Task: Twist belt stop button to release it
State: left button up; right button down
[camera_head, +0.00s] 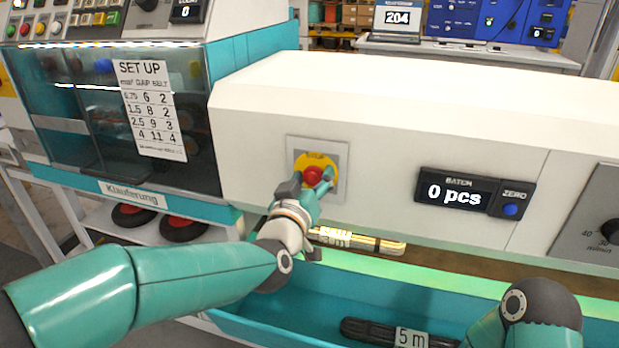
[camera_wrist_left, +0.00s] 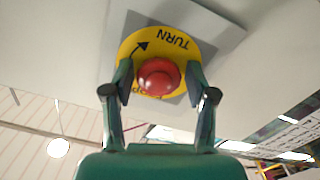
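The belt stop button (camera_head: 313,176) is a red round knob on a yellow disc, set in a grey square plate on the machine's white front. In the left wrist view the red knob (camera_wrist_left: 158,77) sits in the middle, with "TURN" and an arrow on the yellow disc (camera_wrist_left: 184,52). My left gripper (camera_head: 312,184) is at the button, its fingers apart, one on each side of the knob. In the wrist view the left gripper (camera_wrist_left: 159,78) shows narrow gaps beside the knob; contact is not clear. My right gripper is out of view; only part of that arm shows.
A batch display (camera_head: 457,192) reading "0 pcs" with a blue zero button (camera_head: 510,209) is right of the button. Below is a teal trough (camera_head: 275,306) holding a black cable bundle (camera_head: 385,331) tagged "5 m". A glass-fronted cabinet (camera_head: 85,130) stands at the left.

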pick_arm(q)
jog(key=c, duration=0.4)
